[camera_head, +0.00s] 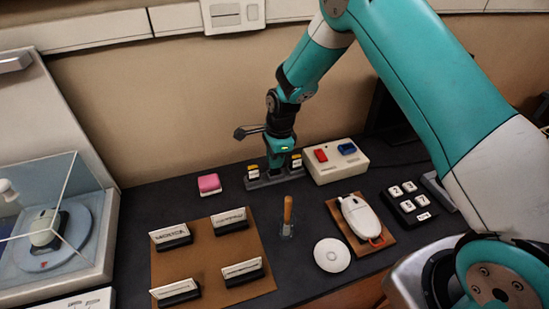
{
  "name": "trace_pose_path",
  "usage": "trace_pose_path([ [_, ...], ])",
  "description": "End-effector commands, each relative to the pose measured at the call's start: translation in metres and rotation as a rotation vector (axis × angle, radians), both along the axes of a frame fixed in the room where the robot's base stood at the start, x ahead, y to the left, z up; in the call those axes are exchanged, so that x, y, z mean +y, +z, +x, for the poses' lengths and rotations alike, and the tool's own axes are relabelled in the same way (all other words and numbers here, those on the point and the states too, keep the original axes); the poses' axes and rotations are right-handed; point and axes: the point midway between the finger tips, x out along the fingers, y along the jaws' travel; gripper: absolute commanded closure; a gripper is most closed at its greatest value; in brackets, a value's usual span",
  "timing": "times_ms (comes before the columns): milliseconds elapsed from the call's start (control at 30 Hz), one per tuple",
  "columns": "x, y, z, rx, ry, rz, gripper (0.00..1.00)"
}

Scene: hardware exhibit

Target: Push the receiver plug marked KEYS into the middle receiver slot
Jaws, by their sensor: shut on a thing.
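A dark grey receiver block (262,183) stands on the table near the back wall. A small plug with a yellow top and a pale label (253,172) sits upright at its left end. A similar plug (296,161) sits at its right end. My gripper (277,161) points down over the middle of the block, between these two plugs. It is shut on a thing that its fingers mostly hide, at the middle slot. I cannot read the word KEYS on any plug, nor tell how deep the held thing sits.
A white box (335,170) with red and blue parts stands close right of the block. A pink pad (209,184) lies to the left. In front are label holders on a brown mat (205,266), an orange-handled tool (287,211) and a white mouse (362,218).

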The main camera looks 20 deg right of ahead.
Motion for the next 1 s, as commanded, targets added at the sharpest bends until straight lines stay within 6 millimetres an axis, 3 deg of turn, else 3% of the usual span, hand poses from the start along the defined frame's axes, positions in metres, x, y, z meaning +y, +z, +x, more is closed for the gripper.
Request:
trace_pose_path([
  [1000,0.0,-0.016,0.0,0.0,0.0,0.0,1.0],
])
